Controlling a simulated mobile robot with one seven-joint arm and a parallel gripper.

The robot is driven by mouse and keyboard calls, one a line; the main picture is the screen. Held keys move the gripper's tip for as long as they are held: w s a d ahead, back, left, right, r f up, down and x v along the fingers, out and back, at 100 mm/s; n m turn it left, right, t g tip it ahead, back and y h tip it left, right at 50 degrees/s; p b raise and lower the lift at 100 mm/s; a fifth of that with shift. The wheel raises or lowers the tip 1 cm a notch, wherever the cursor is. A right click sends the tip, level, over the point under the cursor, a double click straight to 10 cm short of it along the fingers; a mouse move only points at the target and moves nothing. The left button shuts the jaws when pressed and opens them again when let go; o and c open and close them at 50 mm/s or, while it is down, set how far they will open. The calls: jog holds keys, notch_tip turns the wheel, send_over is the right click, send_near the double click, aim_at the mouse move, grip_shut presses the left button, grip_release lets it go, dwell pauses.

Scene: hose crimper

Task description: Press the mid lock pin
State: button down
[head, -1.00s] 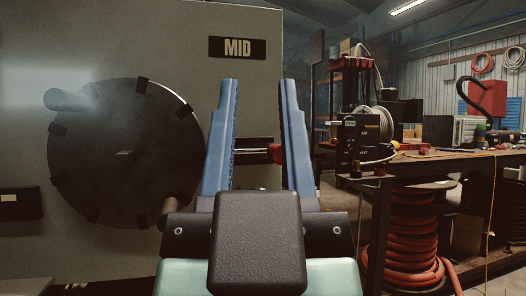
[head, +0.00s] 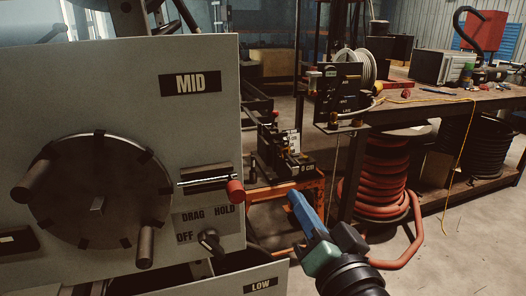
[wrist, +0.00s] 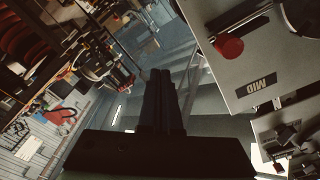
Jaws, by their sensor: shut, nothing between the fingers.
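The mid lock pin shows a red knob (head: 236,190) on a metal rod, at the right edge of the grey panel marked MID (head: 190,83). The rod lies in a dark bracket (head: 205,172), and the knob sticks out past the bracket's right end. In the wrist view, the red knob (wrist: 229,47) is at the upper right, beside the panel. My gripper (head: 295,197) is shut and empty, to the right of the knob and apart from it. In the wrist view, my gripper's closed fingers (wrist: 158,78) point up the middle, left of the knob.
A black disc (head: 85,185) with handles is left of the pin. A DRAG/OFF/HOLD switch (head: 209,240) sits just below it. An orange stand (head: 285,190) with a small machine and a workbench (head: 430,120) over red hose coils (head: 385,180) stand to the right.

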jog(key=s+d+r+m+g+y+p, duration=0.1)
jog(key=s+m+y+p, duration=0.1)
jog(key=p, duration=0.6)
jog(key=s+d+r+m+g+y+p, duration=0.1)
jog(key=s+m+p, duration=0.3)
jog(key=p, duration=0.4)
jog(key=shift+s+d+m+g+y, duration=0.3)
jog(key=shift+s+d+m+y, duration=0.1)
jog(key=shift+s+d+y, duration=0.45)
jog(key=shift+a, duration=0.15)
jog(key=w+a+p, duration=0.4)
jog(key=w+a, duration=0.3)
jog(key=a, duration=0.2)
jog(key=shift+w+p, duration=0.15)
jog(key=shift+p, duration=0.15)
